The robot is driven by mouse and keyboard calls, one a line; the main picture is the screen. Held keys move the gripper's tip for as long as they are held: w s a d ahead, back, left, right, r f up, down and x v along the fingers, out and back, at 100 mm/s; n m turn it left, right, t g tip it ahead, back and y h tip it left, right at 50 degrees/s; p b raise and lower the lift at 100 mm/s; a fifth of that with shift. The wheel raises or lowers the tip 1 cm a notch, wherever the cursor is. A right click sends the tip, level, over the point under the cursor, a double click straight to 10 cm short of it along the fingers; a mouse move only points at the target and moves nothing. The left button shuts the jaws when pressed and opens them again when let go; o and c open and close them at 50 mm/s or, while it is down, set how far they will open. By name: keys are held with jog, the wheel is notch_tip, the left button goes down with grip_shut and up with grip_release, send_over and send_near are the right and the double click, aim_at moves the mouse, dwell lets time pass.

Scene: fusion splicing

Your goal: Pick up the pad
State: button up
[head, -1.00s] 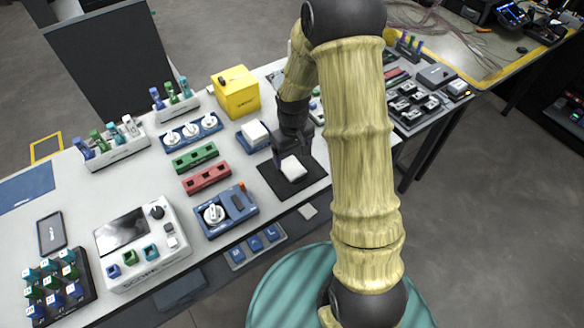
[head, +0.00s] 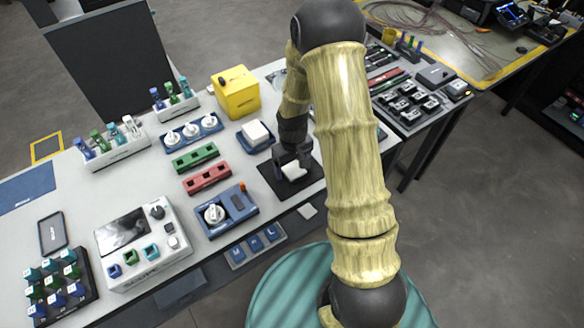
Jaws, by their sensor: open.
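A small white pad (head: 293,172) lies on a dark square mat (head: 273,182) near the table's front edge. My gripper (head: 291,165) is over the mat, pointing down, with its dark fingers at the pad and partly covering it. The gripper is open; whether the fingers touch the pad cannot be told. A stack of white pads (head: 255,132) sits in a blue tray (head: 267,145) just behind and left of the mat.
A yellow box (head: 236,94) stands behind the blue tray. Red (head: 207,178) and green (head: 195,157) holders and a blue device (head: 226,212) lie to the left. A scope (head: 142,246) stands at front left. My arm hides the table right of the mat.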

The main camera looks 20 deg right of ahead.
aim_at(293, 168)
jog(key=c, duration=0.8)
jog(key=shift+c, duration=0.2)
jog(key=shift+r, duration=0.15)
notch_tip(293, 168, up, 10)
dwell(0.3)
jog(key=shift+o, duration=0.7)
jog(key=shift+c, duration=0.7)
